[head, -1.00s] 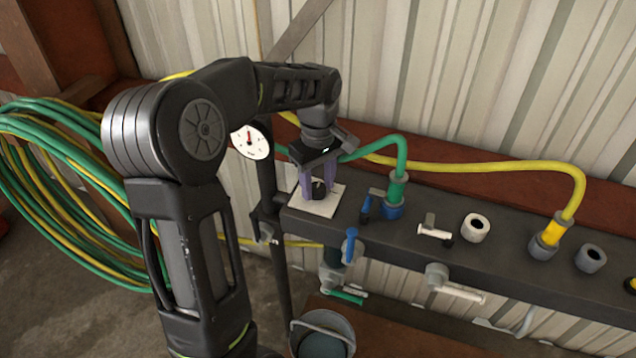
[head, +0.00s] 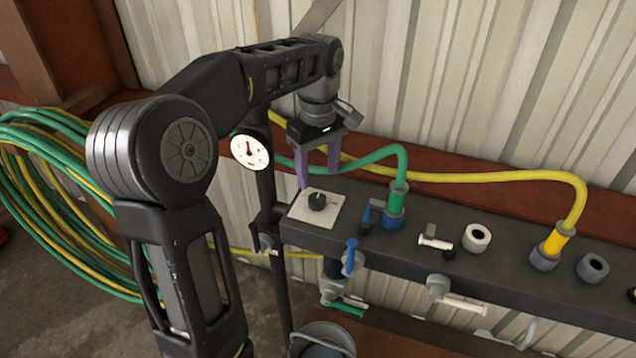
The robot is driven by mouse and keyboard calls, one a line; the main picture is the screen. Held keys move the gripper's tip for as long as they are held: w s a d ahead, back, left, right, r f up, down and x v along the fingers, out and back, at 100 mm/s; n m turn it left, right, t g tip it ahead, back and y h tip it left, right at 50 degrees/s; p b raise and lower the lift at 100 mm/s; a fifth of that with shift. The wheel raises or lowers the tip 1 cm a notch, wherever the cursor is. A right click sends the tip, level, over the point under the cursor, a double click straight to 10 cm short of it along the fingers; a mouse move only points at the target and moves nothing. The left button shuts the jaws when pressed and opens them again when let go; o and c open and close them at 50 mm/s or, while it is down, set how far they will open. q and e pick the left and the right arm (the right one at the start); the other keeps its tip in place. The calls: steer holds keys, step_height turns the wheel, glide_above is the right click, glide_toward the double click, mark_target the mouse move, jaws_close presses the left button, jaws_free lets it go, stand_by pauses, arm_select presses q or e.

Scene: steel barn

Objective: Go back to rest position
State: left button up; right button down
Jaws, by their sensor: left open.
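My left gripper (head: 318,172) shows in the head view with its two purple fingers apart and nothing between them. It points down, above and just behind a black knob (head: 319,201) on a white plate (head: 308,213). The fingers look clear of the knob. The plate sits at the left end of a dark grey bench (head: 450,255). My right gripper does not show.
A green hose (head: 385,153) and a yellow hose (head: 480,177) connect to fittings on the bench. A blue-handled valve (head: 368,214) stands right of the plate. A gauge (head: 249,152) is on a post to the left. A bucket (head: 320,340) is below, and coiled hoses (head: 60,200) hang left.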

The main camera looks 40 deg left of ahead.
arm_select(q)
steer(key=shift+r, duration=0.3)
steer(key=shift+r, duration=0.1)
